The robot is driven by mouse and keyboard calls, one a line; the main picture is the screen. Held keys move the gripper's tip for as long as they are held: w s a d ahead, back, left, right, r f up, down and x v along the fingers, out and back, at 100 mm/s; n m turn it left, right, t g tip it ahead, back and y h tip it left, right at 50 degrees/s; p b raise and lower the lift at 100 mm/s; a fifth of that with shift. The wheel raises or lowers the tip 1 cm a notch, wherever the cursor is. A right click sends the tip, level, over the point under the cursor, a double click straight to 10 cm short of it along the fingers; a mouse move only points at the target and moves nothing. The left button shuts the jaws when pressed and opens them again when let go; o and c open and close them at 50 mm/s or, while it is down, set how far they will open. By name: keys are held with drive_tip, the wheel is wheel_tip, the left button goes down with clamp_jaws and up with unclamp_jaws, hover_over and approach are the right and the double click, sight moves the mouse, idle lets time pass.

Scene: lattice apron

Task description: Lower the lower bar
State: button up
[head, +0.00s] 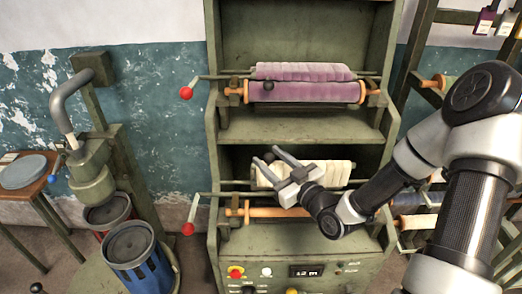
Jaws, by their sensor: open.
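The lower bar (235,182) is a thin grey rail running across the lower opening of the green machine, by a cream cloth roll (338,173). A dark ball knob (269,157) stands at this lower level. My gripper (265,157) is open, its two grey fingers pointing up and left. The knob appears between the fingertips; I cannot tell whether they touch it. My gripper and wrist hide part of the bar and of the cream roll. An orange roller (262,212) lies below the bar.
Above is a similar upper bar (214,77) with a purple roll (305,91) and a dark knob (268,86). Red-balled levers (186,93) and (188,229) stick out left. A control panel (300,272) is below. A stand with blue bin (143,268) is left, a rack right.

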drive_tip(key=x, duration=0.5)
drive_tip(key=shift+f, duration=0.1)
clamp_jaws()
